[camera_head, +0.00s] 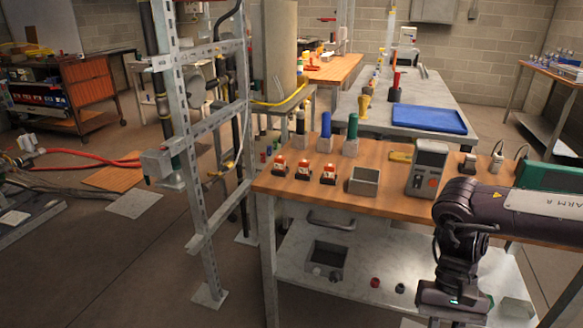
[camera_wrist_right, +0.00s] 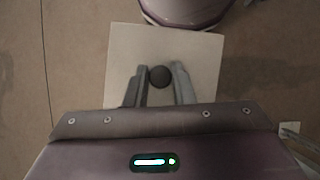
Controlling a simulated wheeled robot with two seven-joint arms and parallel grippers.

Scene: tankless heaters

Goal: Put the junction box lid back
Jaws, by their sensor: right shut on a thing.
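In the right wrist view, a pale square plate (camera_wrist_right: 205,62), seemingly the junction box lid, has a dark round knob (camera_wrist_right: 160,76) at its middle. The two fingers of my right gripper (camera_wrist_right: 160,77) are shut on the knob, one on each side. Brown floor shows around the plate. In the head view my right arm comes down at the lower right, and its fingertips are out of the picture. A small open grey box (camera_head: 364,189) sits on the wooden bench top. A larger open square box (camera_head: 309,262) stands on the lower shelf. I cannot tell which is the junction box. My left gripper is not in view.
The wooden bench (camera_head: 305,195) also carries red-topped switches (camera_head: 304,169), a grey meter (camera_head: 428,168) and coloured cylinders. Small round caps (camera_head: 375,283) lie on the pale lower shelf (camera_head: 365,250). A metal frame (camera_head: 210,180) stands left of the bench.

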